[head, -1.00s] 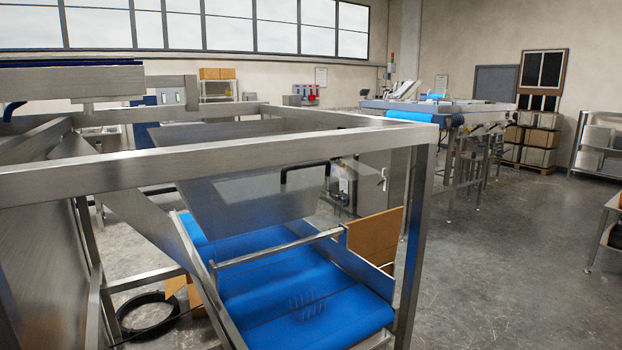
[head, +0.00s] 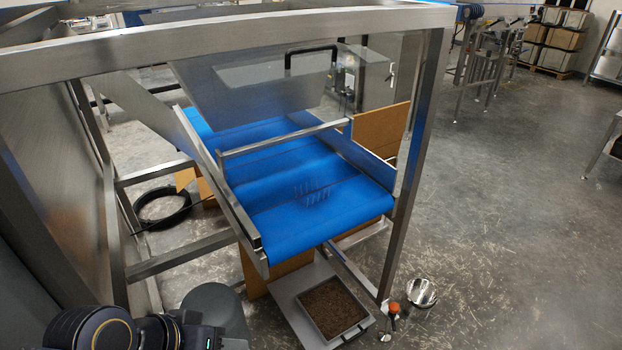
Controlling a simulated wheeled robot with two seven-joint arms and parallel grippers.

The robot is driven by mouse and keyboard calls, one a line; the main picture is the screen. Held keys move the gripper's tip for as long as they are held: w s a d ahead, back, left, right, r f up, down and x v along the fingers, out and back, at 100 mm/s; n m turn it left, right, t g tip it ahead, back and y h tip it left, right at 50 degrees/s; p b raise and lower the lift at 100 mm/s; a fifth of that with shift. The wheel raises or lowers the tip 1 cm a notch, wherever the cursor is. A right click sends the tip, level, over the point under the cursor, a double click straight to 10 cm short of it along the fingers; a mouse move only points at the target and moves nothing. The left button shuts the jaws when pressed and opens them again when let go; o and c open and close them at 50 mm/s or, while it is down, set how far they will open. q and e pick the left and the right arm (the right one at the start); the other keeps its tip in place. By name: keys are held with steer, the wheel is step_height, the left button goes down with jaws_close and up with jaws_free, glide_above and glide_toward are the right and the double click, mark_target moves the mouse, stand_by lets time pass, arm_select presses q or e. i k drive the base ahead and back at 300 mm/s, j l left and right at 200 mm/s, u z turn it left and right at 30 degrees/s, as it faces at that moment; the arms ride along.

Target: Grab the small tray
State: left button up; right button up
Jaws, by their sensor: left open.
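A small grey tray (head: 351,331) with dark brown contents lies low at the bottom centre, on a grey plate (head: 288,283) below the belt end. On the blue belt (head: 270,231), a faint patch of ridged marks (head: 313,193) shows; I cannot tell whether it is a clear tray. My left gripper (head: 205,334) shows at the bottom left edge, well left of the grey tray and apart from it. It is open, its fingertips hard to make out. My right gripper is out of view.
A steel frame post (head: 409,185) and top beam (head: 230,36) stand around the belt. A clear panel (head: 255,85) with a black handle hangs above it. A metal bowl (head: 421,292) and an orange-topped item (head: 393,308) are right of the tray. Open floor lies at right.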

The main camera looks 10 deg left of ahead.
mark_target(321, 183)
steer(key=i+l+u, duration=0.15)
steer(key=u, duration=1.6)
steer(key=l+u, duration=0.85)
steer(key=k+l+u, duration=0.1)
steer(key=l+u, duration=0.3)
steer(key=k+l, duration=0.15)
steer(key=l, duration=0.25)
steer(key=k+l+u, duration=0.15)
steer(key=l, duration=0.2)
steer(key=k+l, duration=0.15)
steer(key=l, duration=0.25)
steer(key=u, duration=0.05)
